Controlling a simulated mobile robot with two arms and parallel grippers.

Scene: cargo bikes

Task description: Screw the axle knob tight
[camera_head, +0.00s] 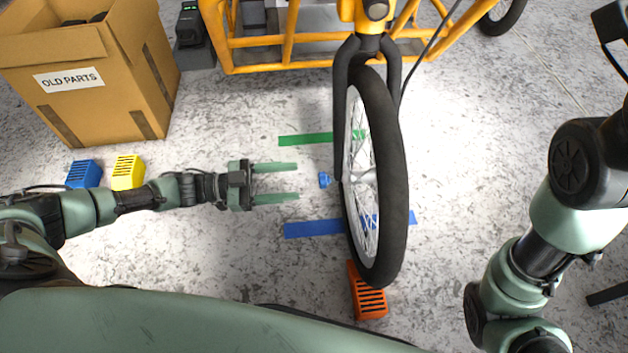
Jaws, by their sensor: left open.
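The axle knob (324,180) is small and blue. It sits at the hub on the left side of the cargo bike's front wheel (392,200), just outside the black fork leg (340,130). My left gripper (298,182) comes in from the left at about the knob's height in the picture. Its two green fingers are open and empty, pointing right, with their tips a little short of the knob. My right arm is at the right side; its gripper does not show.
An orange block (368,298) touches the wheel's near end. Green tape (300,140) and blue tape (312,228) mark the floor. An "OLD PARTS" box (110,110), blue block (84,174) and yellow block (127,173) stand left. The yellow bike frame (290,40) is behind.

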